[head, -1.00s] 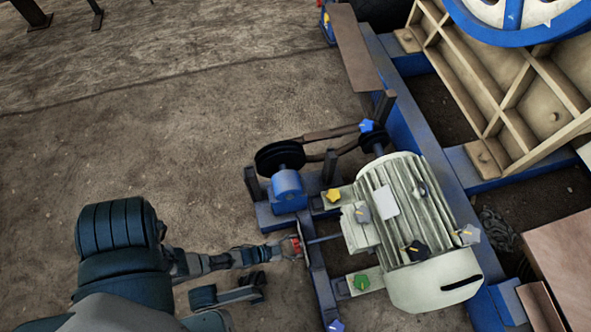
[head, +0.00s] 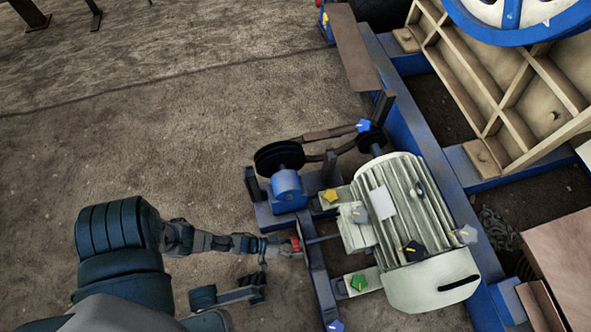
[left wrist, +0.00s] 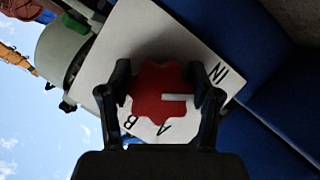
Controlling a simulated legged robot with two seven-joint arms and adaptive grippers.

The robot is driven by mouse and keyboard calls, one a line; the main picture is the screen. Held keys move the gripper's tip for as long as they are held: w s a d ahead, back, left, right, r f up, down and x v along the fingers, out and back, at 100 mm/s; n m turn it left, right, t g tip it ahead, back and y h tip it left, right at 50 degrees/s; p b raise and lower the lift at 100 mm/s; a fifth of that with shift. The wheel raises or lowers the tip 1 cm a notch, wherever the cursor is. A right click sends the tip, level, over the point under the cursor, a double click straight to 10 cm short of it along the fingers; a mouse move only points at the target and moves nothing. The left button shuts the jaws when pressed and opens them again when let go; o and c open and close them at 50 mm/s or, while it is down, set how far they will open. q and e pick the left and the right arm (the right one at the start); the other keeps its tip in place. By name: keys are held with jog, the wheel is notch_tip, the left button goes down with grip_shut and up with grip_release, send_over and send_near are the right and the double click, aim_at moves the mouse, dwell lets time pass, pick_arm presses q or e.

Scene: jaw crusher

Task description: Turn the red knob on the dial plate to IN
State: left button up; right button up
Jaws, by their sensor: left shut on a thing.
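The red knob (left wrist: 160,82) sits on a white dial plate (left wrist: 190,42) in the left wrist view. Its white pointer mark points to the right, between the letters A and IN; the plate there is hidden by a finger. The letter B is at the lower left. My left gripper (left wrist: 160,100) is shut on the knob, one finger on each side. In the head view my left gripper (head: 289,246) reaches the small red knob (head: 296,244) from the left; the plate is seen nearly edge-on there.
A pale ribbed motor (head: 405,225) with several coloured star knobs stands right of the dial. A blue pulley block (head: 288,190) with a belt is above it. A blue frame (head: 425,150) runs along the machine. Bare ground at the left is free.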

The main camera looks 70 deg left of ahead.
pick_arm(q)
jog(key=shift+n+h, duration=0.6)
jog(key=shift+n, duration=0.5)
jog(key=shift+a, duration=0.1)
jog(key=o, duration=1.1)
jog(key=shift+o, duration=0.2)
jog(key=shift+s, duration=0.1)
jog(key=shift+s+r, duration=0.1)
jog(key=shift+s, duration=0.15)
jog(key=v, duration=1.1)
jog(key=shift+s+a+f, duration=0.15)
jog(key=shift+a+f, duration=0.05)
